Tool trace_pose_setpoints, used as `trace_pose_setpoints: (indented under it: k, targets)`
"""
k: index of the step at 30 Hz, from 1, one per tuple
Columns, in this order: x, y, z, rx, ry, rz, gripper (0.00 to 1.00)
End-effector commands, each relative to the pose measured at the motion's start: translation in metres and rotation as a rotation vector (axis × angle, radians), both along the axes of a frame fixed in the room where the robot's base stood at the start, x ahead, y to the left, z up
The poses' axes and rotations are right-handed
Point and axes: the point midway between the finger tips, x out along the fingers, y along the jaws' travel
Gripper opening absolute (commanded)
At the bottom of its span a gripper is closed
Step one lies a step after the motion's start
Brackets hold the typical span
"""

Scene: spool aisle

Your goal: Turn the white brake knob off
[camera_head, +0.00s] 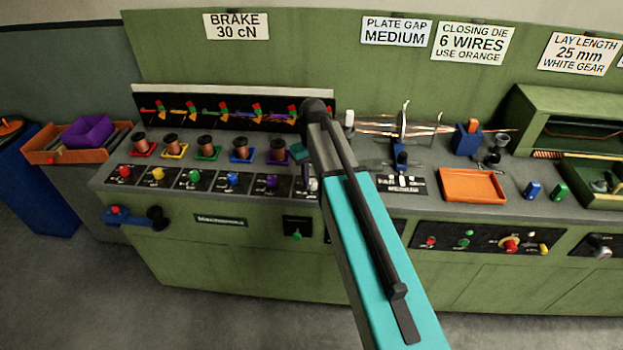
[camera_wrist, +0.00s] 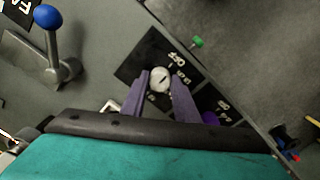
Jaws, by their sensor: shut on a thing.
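The white brake knob (camera_wrist: 160,78) is round, with a dark pointer line, on a black plate (camera_wrist: 145,62) with white lettering that reads OFF beside it. In the wrist view the two purple fingers of my gripper (camera_wrist: 161,86) stand on either side of the knob and are shut on it. The line on the knob slants in the picture; I cannot tell its exact setting. In the head view my arm hides the gripper and most of the knob at the right end of the row of coloured knobs.
The purple knob (camera_wrist: 210,117) sits on the neighbouring plate, close to one finger. A blue-topped lever (camera_wrist: 48,17) and a green button (camera_wrist: 197,42) are nearby. In the head view, copper spools (camera_head: 207,145) stand behind the knobs and an orange tray (camera_head: 472,185) lies right.

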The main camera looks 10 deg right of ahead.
Motion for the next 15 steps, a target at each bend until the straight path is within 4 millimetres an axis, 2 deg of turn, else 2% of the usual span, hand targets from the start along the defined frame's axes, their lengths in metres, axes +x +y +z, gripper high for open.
trace_pose_setpoints:
  k: [13, 14, 15]
  targets:
    - [0.0036, 0.0002, 0.0026, 0.000, -0.010, 0.014, 0.05]
    - [0.0037, 0.0002, 0.0026, 0.000, -0.011, 0.014, 0.33]
    - [0.0035, 0.0002, 0.0025, 0.000, -0.010, 0.014, 0.39]
